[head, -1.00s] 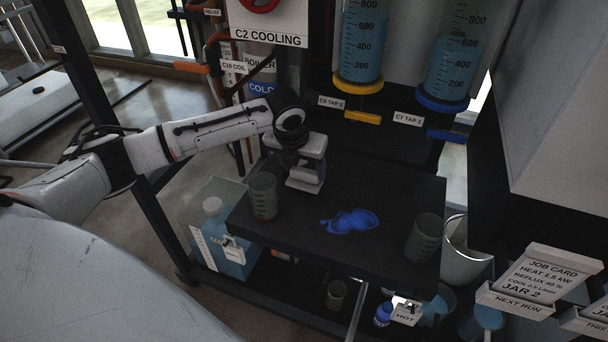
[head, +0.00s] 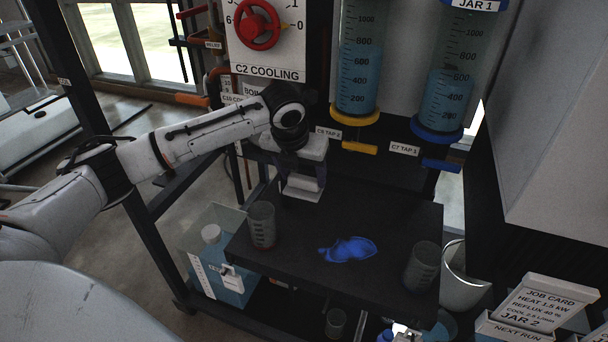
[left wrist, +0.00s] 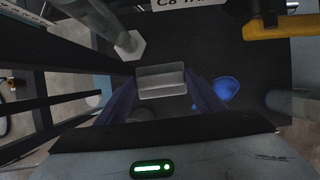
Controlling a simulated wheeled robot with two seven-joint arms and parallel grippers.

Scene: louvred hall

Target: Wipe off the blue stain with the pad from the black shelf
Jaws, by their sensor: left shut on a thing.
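The black shelf (head: 390,218) carries an irregular blue stain (head: 348,250) near its middle. The stain also shows in the left wrist view (left wrist: 228,90), right of the gripper. My left gripper (head: 304,181) is shut on the pad (head: 302,190), a pale grey block. In the left wrist view the pad (left wrist: 162,84) sits between the two dark fingers. The pad is behind and left of the stain in the head view, apart from it. It looks to be above the shelf, though its exact height is hard to tell. My right gripper is not in view.
A clear beaker (head: 262,226) stands at the shelf's left end and another (head: 421,267) at its right end. Behind hang two measuring cylinders of blue liquid, with a yellow tap (head: 360,147) and a blue tap (head: 440,165). A white bucket (head: 463,280) is at right.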

